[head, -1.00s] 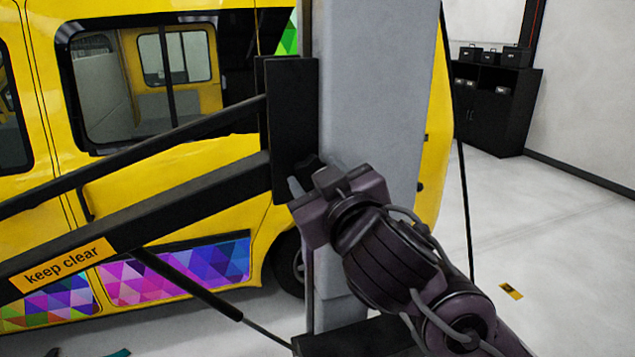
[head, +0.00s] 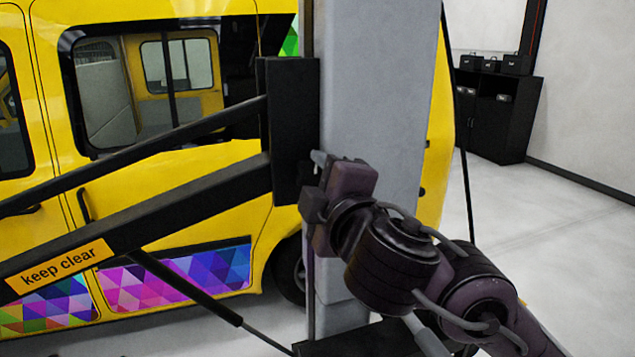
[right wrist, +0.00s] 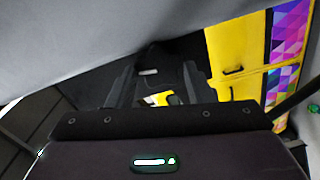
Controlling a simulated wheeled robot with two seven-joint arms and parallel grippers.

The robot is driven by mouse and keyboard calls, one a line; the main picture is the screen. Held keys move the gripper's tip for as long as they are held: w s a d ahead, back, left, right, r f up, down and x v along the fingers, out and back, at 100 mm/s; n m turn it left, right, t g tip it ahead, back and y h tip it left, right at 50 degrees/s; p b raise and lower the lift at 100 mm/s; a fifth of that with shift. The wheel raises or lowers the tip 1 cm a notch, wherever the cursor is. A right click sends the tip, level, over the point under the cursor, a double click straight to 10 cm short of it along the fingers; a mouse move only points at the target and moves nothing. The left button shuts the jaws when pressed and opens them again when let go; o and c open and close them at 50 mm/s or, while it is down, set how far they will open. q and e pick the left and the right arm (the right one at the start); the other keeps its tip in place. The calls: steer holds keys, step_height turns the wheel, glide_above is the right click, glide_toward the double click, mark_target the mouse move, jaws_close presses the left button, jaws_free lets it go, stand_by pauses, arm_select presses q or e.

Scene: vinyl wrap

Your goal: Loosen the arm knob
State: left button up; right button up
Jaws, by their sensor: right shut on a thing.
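The arm knob is a small dark part on the black bracket (head: 292,130) at the side of the grey column. In the head view my right gripper largely covers it. In the right wrist view a dark shape that looks like the knob (right wrist: 158,62) sits between the fingers, though dark on dark makes its outline hard to tell. My right gripper (head: 314,178) is at the lower right edge of the bracket, shut on the knob and rolled so that one silver fingertip points up. My left gripper is not in view.
A black arm marked "keep clear" (head: 62,266) slopes from the bracket to the lower left, with a thin strut below. The grey column (head: 370,90) stands close beside my gripper. A yellow van (head: 200,180) is behind. The floor at right is clear.

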steer(key=n, duration=0.4)
steer(key=shift+f+n, duration=0.15)
steer(key=shift+n, duration=0.15)
steer(key=shift+f+n+b, duration=0.1)
steer(key=shift+n+b, duration=0.35)
steer(key=shift+n, duration=1.05)
steer(key=o, duration=0.9)
steer(key=shift+s, duration=0.1)
steer(key=shift+o, duration=0.4)
steer(key=shift+s, duration=0.1)
